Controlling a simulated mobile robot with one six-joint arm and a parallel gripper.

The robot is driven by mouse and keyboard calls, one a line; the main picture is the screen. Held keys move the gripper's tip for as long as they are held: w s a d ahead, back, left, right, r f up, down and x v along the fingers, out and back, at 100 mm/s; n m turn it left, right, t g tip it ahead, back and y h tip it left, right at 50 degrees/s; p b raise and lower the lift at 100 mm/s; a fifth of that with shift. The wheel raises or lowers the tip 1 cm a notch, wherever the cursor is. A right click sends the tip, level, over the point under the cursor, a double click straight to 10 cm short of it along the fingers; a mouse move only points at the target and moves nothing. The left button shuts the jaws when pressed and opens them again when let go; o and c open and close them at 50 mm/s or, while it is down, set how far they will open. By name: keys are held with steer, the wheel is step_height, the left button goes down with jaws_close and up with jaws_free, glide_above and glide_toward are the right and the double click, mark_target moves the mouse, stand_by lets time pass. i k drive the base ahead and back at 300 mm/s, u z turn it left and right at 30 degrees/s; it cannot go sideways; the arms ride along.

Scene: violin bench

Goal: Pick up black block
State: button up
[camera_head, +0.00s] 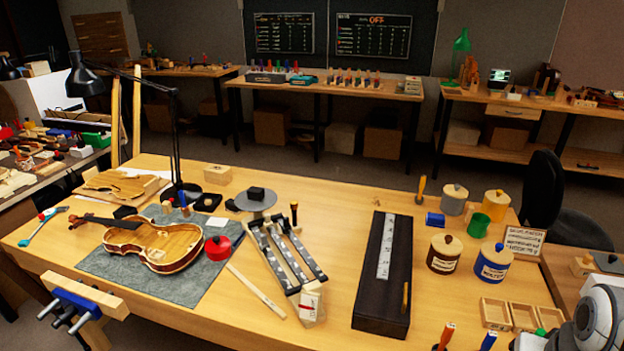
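A small black block (256,193) sits on top of a round grey disc (255,203) toward the back middle of the workbench. Another small dark piece (125,212) lies at the left, near the violin's neck. A long black case (368,295) with a white strip on it lies right of the middle. My gripper is not in view; only a white and grey rounded part of my arm shows at the bottom right corner.
A violin body (155,243) lies on a grey mat (206,285) at the left. A metal-barred frame (270,252) stands just in front of the disc. A black lamp (176,150) rises behind. Jars (443,253) and small wooden trays (494,313) fill the right side.

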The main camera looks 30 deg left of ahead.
mark_target(254, 193)
steer(key=u, duration=3.5)
steer(key=i, duration=2.05)
steer(key=z, duration=1.7)
